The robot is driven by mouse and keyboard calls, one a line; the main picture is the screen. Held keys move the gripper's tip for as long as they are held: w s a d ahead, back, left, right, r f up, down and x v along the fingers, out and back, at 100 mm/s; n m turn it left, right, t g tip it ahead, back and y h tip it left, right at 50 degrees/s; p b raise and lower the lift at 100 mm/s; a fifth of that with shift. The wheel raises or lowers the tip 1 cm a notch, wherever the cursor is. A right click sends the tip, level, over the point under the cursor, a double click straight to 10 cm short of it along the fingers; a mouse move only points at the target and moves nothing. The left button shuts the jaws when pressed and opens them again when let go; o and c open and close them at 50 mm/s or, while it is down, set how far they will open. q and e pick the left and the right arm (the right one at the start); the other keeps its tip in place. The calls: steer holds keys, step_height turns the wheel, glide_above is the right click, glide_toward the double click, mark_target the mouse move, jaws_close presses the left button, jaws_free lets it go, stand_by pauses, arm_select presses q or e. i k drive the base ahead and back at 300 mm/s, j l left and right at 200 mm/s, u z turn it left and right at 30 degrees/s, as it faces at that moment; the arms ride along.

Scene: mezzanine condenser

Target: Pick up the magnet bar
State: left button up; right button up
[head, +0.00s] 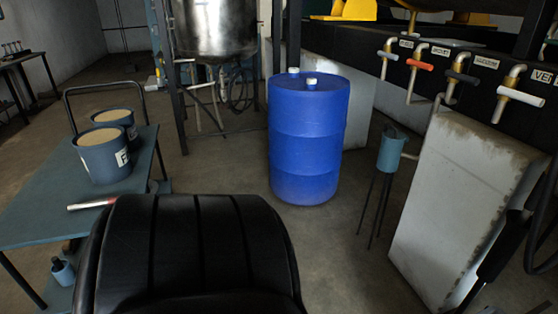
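A short bar with a silver left part and a red right part, which looks like the magnet bar (90,204), lies on the blue-grey cart top (40,208) at the left of the head view. It lies near the cart's right front corner. Its red end comes close to the dark bulk of my own body, which fills the bottom middle of the view. I cannot make out fingertips of either gripper in this view.
Two grey-blue buckets (103,160) with pale contents stand behind the bar on the cart. A bottle (62,270) sits on the lower shelf. A blue drum (308,140) stands ahead on the floor. Valves with labels line the dark beam (470,62) at right.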

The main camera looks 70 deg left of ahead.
mark_target(86, 205)
steer(key=u, duration=3.7)
steer(key=i+l+u, duration=0.15)
steer(key=i, duration=0.15)
